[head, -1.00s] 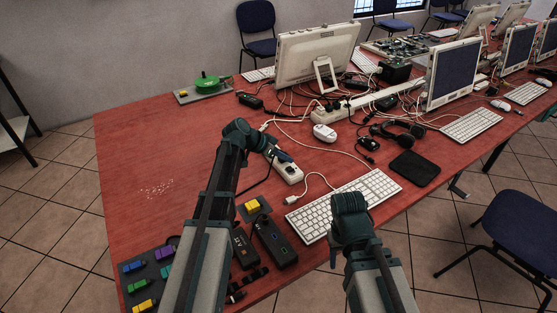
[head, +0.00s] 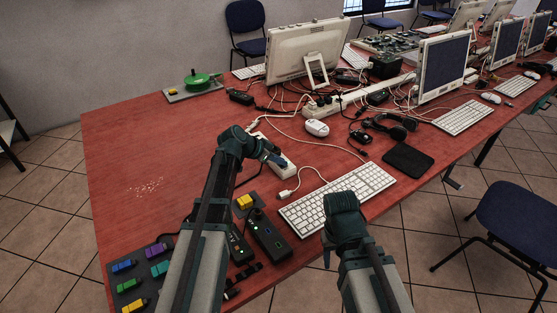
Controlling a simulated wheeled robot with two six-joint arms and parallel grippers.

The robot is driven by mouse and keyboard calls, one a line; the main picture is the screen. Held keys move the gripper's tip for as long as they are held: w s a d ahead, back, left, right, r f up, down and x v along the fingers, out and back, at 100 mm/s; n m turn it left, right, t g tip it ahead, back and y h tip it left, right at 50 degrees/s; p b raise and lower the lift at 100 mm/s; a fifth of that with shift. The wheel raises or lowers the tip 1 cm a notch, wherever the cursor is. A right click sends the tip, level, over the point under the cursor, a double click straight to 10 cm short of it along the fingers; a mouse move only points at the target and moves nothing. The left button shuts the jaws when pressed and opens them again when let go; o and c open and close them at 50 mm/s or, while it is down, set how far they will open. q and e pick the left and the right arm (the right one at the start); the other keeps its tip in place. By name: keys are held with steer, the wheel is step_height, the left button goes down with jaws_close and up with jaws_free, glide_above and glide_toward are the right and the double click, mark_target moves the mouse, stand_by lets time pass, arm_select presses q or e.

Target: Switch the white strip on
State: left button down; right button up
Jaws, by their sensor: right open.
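A short white power strip (head: 289,168) lies on the red table, left of the near keyboard. Its far part is hidden behind my left gripper (head: 276,159), whose dark fingers are over or against the strip. I cannot tell if they touch it, or whether they are apart. A second, long white strip (head: 352,98) lies further back with plugs and cables at its left end.
A board with coloured blocks (head: 159,253) is at the front left. A white mouse (head: 316,128) and tangled cables lie behind. The red table (head: 140,140) is mostly clear at left.

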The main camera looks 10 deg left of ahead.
arm_select(q)
steer(key=shift+w+a+f, duration=0.1)
steer(key=shift+a+f, duration=0.1)
steer(key=shift+w+a, duration=0.5)
steer(key=shift+a, duration=0.05)
